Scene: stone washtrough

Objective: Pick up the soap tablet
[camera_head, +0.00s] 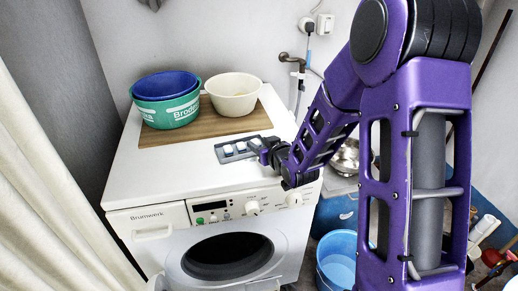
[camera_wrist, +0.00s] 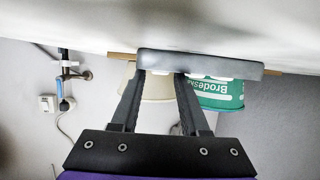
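A grey tray (camera_head: 243,148) lies on top of the washing machine, partly over the front edge of a wooden board. Several small white tablets, which look like the soap, sit in it; one is the left tablet (camera_head: 228,150). My gripper (camera_head: 264,150) is at the tray's right end. In the wrist view, which is upside down, the tray (camera_wrist: 240,68) crosses the top middle.
Behind the tray, the wooden board (camera_head: 188,129) carries a green basin (camera_head: 167,112) with a blue bowl (camera_head: 165,84) in it, and a cream bowl (camera_head: 233,95). The washing machine top (camera_head: 150,178) is clear at the left. A blue bucket (camera_head: 337,260) stands on the floor at right.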

